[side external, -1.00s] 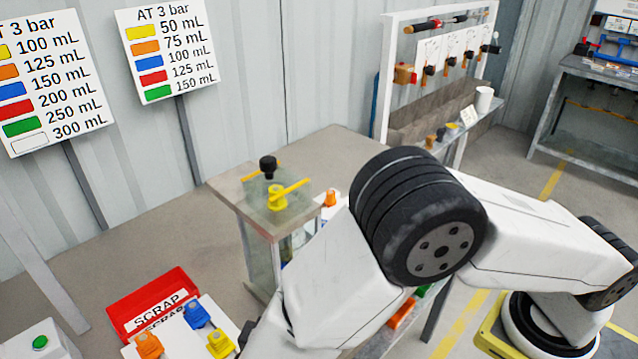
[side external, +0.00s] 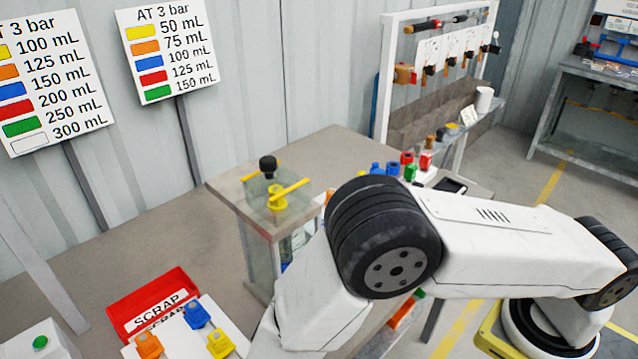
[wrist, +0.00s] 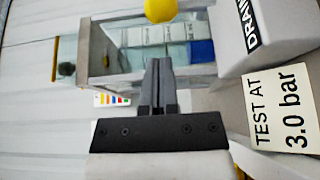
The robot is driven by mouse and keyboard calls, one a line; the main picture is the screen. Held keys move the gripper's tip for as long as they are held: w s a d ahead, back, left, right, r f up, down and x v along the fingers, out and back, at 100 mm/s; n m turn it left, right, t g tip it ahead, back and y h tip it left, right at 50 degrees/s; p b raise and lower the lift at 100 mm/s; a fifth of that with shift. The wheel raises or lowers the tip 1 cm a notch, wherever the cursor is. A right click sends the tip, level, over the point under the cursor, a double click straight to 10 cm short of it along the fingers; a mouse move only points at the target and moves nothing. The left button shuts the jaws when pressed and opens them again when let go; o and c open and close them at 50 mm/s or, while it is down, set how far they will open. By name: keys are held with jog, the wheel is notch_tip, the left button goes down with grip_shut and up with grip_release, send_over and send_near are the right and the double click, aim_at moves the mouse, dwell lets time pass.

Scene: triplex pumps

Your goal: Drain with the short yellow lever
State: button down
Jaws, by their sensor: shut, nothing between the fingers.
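Two yellow levers sit on top of the glass-walled tank (side external: 262,262) in the side view. The front lever (side external: 292,188) is on a yellow hub, and the rear lever (side external: 240,178) is beside a black knob (side external: 268,163). I cannot tell which is the short one. In the wrist view a round yellow knob (wrist: 160,9) shows at the top edge, just beyond my gripper (wrist: 158,66). My gripper is shut and empty, apart from the knob as far as I can see. It is hidden in the side view. A grey block carries a DRAIN label (wrist: 243,22).
A sign reads TEST AT 3.0 bar (wrist: 282,108). A red SCRAP bin (side external: 152,300) and a white board (side external: 160,335) with coloured valve parts lie at front left. Small coloured parts (side external: 410,165) stand behind my arm. Bench left of the tank is clear.

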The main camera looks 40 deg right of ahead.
jog(key=shift+x, duration=3.45)
jog(key=shift+s+r, duration=0.1)
jog(key=shift+s, duration=0.7)
jog(key=shift+s+r, duration=0.15)
jog(key=shift+s, duration=0.6)
jog(key=shift+a, duration=0.15)
jog(key=shift+f+v, duration=0.35)
jog(key=shift+v, duration=1.25)
jog(key=shift+f+v, duration=0.35)
jog(key=shift+v, duration=1.25)
jog(key=shift+f+v, duration=0.3)
jog(key=shift+v, duration=1.35)
jog(key=shift+w+r, duration=0.1)
